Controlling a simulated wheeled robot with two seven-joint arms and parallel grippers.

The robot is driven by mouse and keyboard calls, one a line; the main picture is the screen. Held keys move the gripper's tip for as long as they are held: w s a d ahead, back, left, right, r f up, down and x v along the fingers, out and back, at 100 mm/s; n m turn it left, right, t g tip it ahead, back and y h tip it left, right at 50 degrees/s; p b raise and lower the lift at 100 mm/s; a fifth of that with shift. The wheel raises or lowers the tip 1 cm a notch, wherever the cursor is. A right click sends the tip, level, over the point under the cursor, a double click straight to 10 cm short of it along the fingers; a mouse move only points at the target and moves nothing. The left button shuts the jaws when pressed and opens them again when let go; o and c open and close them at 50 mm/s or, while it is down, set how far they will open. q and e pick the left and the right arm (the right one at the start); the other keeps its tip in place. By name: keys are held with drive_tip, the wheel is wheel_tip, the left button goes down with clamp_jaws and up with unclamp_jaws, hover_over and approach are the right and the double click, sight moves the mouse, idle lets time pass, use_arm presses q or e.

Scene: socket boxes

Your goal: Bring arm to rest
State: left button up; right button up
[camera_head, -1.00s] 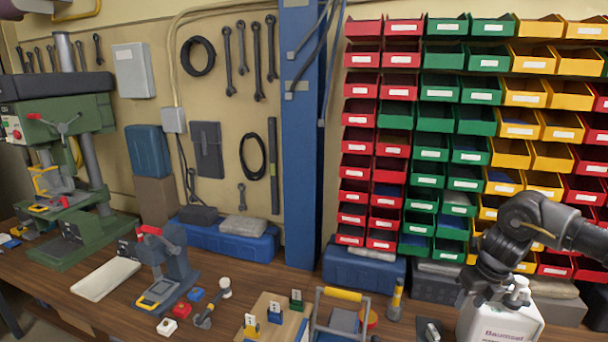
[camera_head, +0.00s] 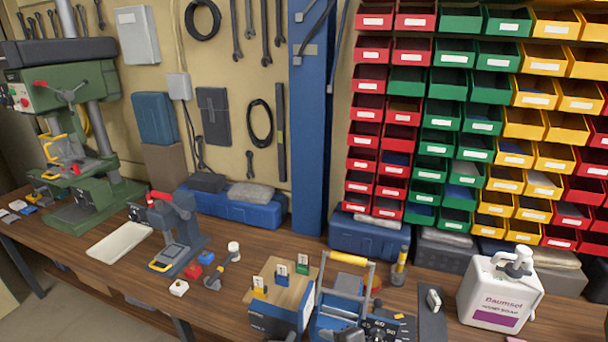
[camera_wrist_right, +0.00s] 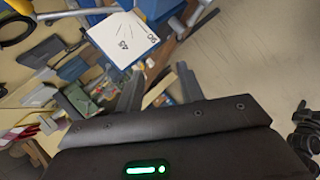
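My right gripper (camera_wrist_right: 160,78) shows in the right wrist view, with its two dark fingers apart and nothing held between them. Beyond the fingers, the wrist view shows a tilted scene with a white sheet-like panel (camera_wrist_right: 122,38) bearing dark marks, and blurred shelves and clutter. My right gripper is not clearly seen in the head view. My left arm and left gripper are in neither view.
Coloured bins (camera_head: 455,115) cover the wall behind. A blue post (camera_head: 318,130) stands mid-view.

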drive_tip(key=s+d+f+m+g+h, duration=0.2)
drive_tip(key=s+d+f+m+h, duration=0.15)
drive_tip(key=s+d+m, duration=0.7)
drive_tip(key=s+d+f+m+g+h, duration=0.35)
drive_tip(key=s+d+m, duration=0.45)
drive_tip(key=s+m, duration=0.45)
wheel_tip(320, 180, down, 36)
drive_tip(key=s+n+b, duration=0.1)
drive_tip(key=n+b, duration=0.1)
drive_tip(key=b, duration=1)
drive_tip(key=s+d+f+b, duration=0.1)
drive_tip(key=s+f+b, duration=0.2)
drive_tip(key=f, duration=0.6)
drive_tip(key=s+d+f+g+b, duration=0.1)
drive_tip(key=s+f+b, duration=0.2)
drive_tip(key=s+f, duration=0.5)
drive_tip(key=s+d+f+b, duration=0.1)
drive_tip(key=s+f+b, duration=0.3)
drive_tip(key=f, duration=0.7)
drive_tip(key=shift+s+n+g, duration=0.3)
drive_tip(key=shift+s+g, duration=0.05)
drive_tip(key=shift+s, duration=0.85)
drive_tip(key=shift+f, duration=0.1)
